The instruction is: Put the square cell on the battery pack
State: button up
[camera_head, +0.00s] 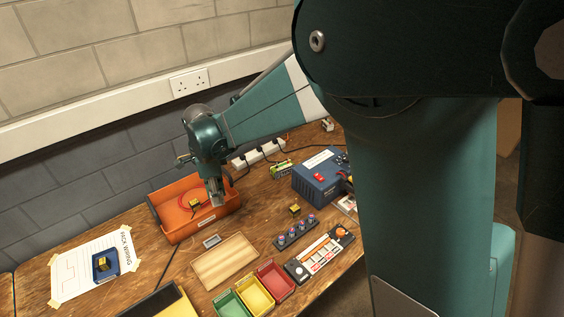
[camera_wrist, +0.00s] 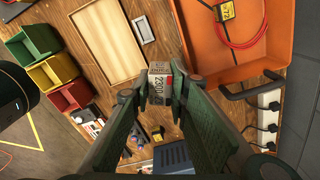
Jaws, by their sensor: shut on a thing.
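The orange tray (camera_head: 181,222) holds a red cable and a yellow block. A wooden tray (camera_head: 225,262), green, yellow and red bins (camera_head: 273,280), a dark strip with pink-topped posts (camera_head: 296,234) and a blue box with a red switch (camera_head: 319,180) crowd the bench. Bare wood shows left of the wooden tray.

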notch_tip(320, 180, up, 3)
jog(key=shift+r, duration=0.1)
jog(key=shift+w+r, duration=0.15)
jog(key=shift+r, duration=0.1)
jog(key=w+d+n+p, duration=0.2)
jog(key=w+d, duration=0.2)
jog(key=w, duration=0.8)
jog(key=n+p, duration=0.3)
send_over(283, 165)
notch_tip(283, 165, down, 4)
jog(key=f, duration=0.1)
jog(key=shift+f, duration=0.15)
jog(key=shift+f+b, duration=0.6)
jog(key=shift+f, duration=2.45)
jog(key=shift+f, duration=0.1)
